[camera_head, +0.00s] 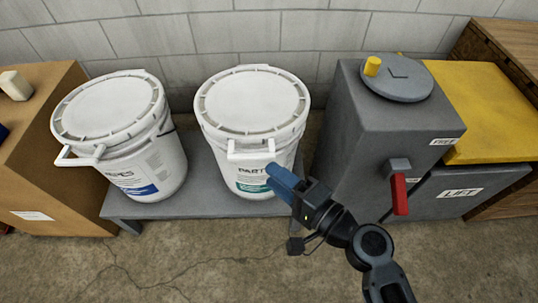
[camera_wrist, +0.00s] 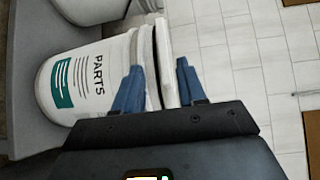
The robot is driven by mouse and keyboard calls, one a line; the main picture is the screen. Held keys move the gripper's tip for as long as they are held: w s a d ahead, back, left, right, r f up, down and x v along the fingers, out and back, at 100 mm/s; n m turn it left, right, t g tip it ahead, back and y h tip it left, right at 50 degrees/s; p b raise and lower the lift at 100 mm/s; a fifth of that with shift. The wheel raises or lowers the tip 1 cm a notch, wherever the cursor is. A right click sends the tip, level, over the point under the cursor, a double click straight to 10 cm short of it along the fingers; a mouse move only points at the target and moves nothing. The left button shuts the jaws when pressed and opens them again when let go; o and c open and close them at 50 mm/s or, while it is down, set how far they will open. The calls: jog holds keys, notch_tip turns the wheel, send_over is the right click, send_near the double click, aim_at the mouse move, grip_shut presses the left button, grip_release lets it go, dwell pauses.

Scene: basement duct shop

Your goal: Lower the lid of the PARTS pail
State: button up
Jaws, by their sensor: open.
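The white PARTS pail (camera_head: 225,153) stands upright on a low grey bench, with a green label on its front. Its round white lid (camera_head: 252,102) lies over the top, with a white handle tab (camera_head: 250,151) at the front. In the wrist view the pail (camera_wrist: 88,85) appears sideways and the lid (camera_wrist: 167,62) shows edge-on, with a narrow dark gap beside the rim. My gripper (camera_head: 272,170) is open at the pail's front right. In the wrist view its blue fingers (camera_wrist: 158,75) appear on either side of the lid's edge. I cannot tell whether they touch it.
Another lidded white pail (camera_head: 112,105) stands to the left on the grey bench (camera_head: 205,168). A grey cabinet (camera_head: 345,125) with a red handle (camera_head: 399,195) stands close on the right, beside a yellow-lidded box (camera_head: 485,100). A cardboard box (camera_head: 35,160) is at far left. A block wall is behind; the front floor is clear.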

aim_at(255, 160)
jog(key=shift+w+a+r, duration=0.1)
jog(key=shift+w+a, duration=0.25)
jog(key=shift+w, duration=0.3)
jog(key=shift+x, duration=3.45)
grip_shut()
